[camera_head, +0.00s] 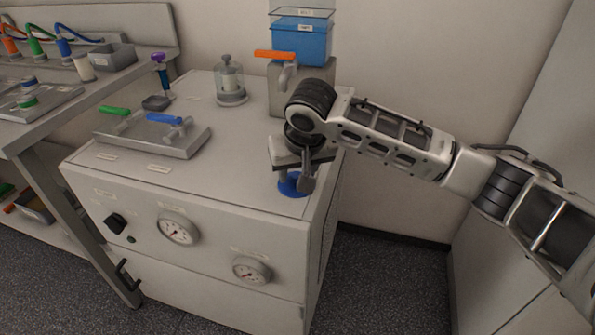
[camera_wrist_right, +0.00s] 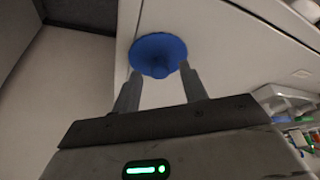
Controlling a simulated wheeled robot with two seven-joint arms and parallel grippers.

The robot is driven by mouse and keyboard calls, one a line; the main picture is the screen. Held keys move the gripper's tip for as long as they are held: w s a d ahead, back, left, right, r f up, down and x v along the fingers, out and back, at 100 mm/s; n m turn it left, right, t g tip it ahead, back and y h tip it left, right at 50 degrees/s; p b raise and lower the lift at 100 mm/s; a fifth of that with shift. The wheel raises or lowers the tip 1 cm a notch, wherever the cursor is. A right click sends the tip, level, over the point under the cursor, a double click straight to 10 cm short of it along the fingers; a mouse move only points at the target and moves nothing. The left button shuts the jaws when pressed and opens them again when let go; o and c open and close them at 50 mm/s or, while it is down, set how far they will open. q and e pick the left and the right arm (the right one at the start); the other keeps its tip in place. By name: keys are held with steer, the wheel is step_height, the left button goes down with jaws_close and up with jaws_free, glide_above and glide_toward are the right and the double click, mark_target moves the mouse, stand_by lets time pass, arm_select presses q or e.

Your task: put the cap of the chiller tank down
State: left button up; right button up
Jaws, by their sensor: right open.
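The blue cap (camera_head: 292,184) lies on the light cabinet top near its front right corner, partly hidden by my right gripper. In the right wrist view the round cap (camera_wrist_right: 158,50) has a small knob that faces the gripper. My right gripper (camera_head: 295,178) points down over the cap. In the wrist view its fingers (camera_wrist_right: 161,84) are spread apart, one toward each side of the cap, with a gap between them. The chiller tank (camera_head: 301,44), a clear box with blue liquid, stands at the back. My left gripper is not in view.
A grey block with an orange-handled valve (camera_head: 275,54) stands below the tank. A glass jar (camera_head: 230,82) and a plate with green- and blue-handled valves (camera_head: 155,132) are to the left. The cabinet's front holds gauges (camera_head: 178,229). The top left of the cap is clear.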

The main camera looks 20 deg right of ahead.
steer(key=p+v, duration=0.1)
steer(key=v, duration=1)
steer(key=shift+s+r, duration=0.1)
